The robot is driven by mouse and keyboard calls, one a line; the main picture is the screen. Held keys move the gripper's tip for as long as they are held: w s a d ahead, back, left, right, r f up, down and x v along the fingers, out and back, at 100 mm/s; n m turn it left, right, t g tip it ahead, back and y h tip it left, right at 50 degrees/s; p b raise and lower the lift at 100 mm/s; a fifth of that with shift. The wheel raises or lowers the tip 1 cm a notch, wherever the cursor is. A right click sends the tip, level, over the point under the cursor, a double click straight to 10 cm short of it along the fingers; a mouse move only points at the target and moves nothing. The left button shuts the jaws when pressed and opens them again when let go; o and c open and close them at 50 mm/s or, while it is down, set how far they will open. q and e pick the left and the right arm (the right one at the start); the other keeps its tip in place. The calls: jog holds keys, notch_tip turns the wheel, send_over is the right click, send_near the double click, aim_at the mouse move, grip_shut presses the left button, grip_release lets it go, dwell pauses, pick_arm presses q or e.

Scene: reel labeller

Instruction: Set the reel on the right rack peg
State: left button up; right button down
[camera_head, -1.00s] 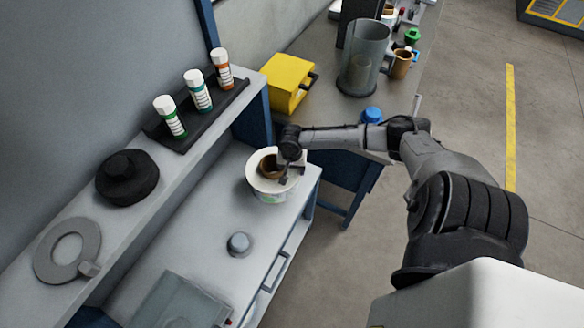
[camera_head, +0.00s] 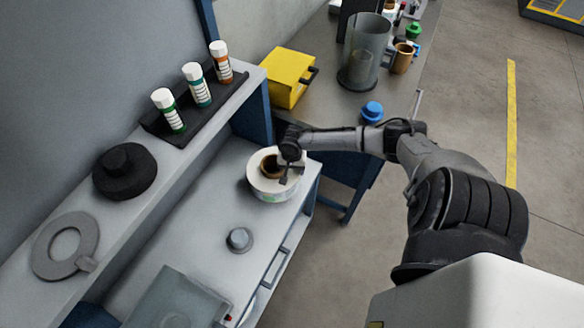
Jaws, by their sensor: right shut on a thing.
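The white reel (camera_head: 259,187) with a brown core sits at the right end of the grey bench, close to its edge. My right gripper (camera_head: 287,173) is shut on the reel at its right side, near the core. The gripper and wrist hide part of the rim, and I cannot tell whether the reel touches the bench. I cannot make out a rack peg for certain. A round grey knob (camera_head: 240,239) stands on the bench to the lower left of the reel. My left gripper is not in view.
A shelf behind the bench holds a black round piece (camera_head: 124,170), a grey ring (camera_head: 65,246) and capped bottles in a black holder (camera_head: 182,124). Bench around the knob is clear.

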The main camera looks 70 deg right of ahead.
jog(key=shift+w+f, duration=0.1)
jog(key=shift+f, duration=0.45)
jog(key=shift+f+b, duration=0.5)
jog(key=shift+f, duration=0.25)
jog(key=shift+f, duration=0.1)
